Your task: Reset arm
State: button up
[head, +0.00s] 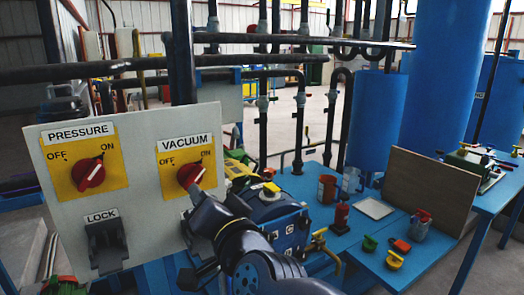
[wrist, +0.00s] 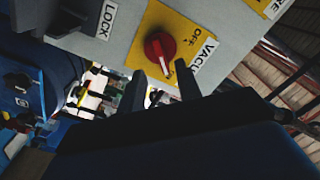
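A grey panel (head: 135,200) carries a red PRESSURE knob (head: 88,176) and a red VACUUM knob (head: 190,175) on yellow plates. In the head view both knobs' pointers aim up and right, towards ON. A dark LOCK latch (head: 106,245) is at the panel's lower left. In the wrist view, my gripper (wrist: 161,88) is open with its two dark fingers apart and nothing between them. The VACUUM knob (wrist: 158,46) shows just beyond the fingertips, apparently not gripped. In the head view my arm hides part of the panel's lower right, and the fingers are hard to make out.
Dark pipes (head: 110,70) run above the panel. A blue table (head: 345,245) at the right holds a red can (head: 327,188), a white tray (head: 375,208), small coloured valves and a brown board (head: 430,188). Blue tanks (head: 375,120) stand behind.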

aim_at(192, 178)
jog(key=b+x, duration=0.1)
jog(key=x, duration=0.4)
jog(key=shift+w+a, duration=0.1)
jog(key=shift+w, duration=0.2)
